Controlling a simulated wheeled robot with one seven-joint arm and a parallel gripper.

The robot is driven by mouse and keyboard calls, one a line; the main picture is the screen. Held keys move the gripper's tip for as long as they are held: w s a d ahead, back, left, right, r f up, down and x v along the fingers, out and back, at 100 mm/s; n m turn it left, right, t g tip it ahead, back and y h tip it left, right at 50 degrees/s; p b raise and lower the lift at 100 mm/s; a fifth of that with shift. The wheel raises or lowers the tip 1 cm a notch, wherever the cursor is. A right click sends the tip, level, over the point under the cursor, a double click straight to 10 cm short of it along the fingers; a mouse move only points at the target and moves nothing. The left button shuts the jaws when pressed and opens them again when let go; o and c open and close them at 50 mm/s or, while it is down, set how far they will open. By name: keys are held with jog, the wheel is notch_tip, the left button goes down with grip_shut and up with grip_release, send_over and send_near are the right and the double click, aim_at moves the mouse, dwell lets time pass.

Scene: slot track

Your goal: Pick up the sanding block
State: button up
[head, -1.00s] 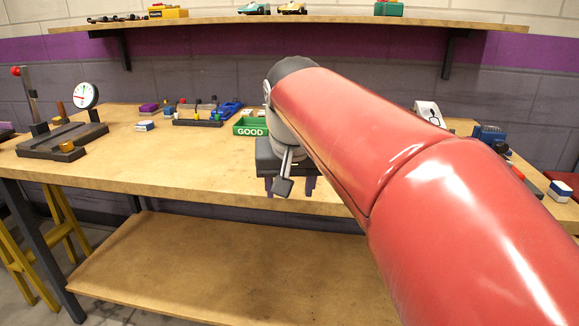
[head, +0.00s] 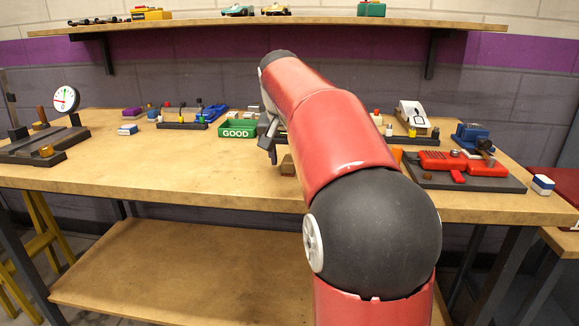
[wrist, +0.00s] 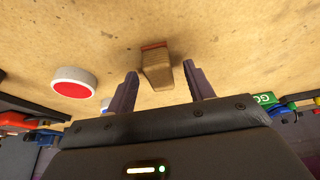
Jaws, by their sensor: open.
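The sanding block appears to be the small brown block with a red edge (wrist: 156,68), lying on the wooden tabletop in the wrist view. In the head view it shows as a small brown block (head: 288,165) beside my arm, partly hidden by it. My gripper (wrist: 160,72) is open and empty, one dark finger to each side of the block as seen in the wrist view. The block appears just beyond or between the fingertips; the exact gap is unclear. In the head view my gripper (head: 269,146) is mostly hidden behind my red arm.
A round red-and-white object (wrist: 73,82) lies left of the block in the wrist view. In the head view, a green GOOD tray (head: 238,129) stands behind my gripper. A red tool on a dark board (head: 465,172) lies at right. The tabletop's left-front part is clear.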

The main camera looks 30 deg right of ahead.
jog(key=shift+w+d+f, duration=0.1)
jog(key=shift+w+f, duration=0.05)
jog(key=shift+f, duration=0.2)
jog(key=shift+c, duration=0.2)
jog(key=c, duration=1.1)
jog(key=shift+r, duration=0.1)
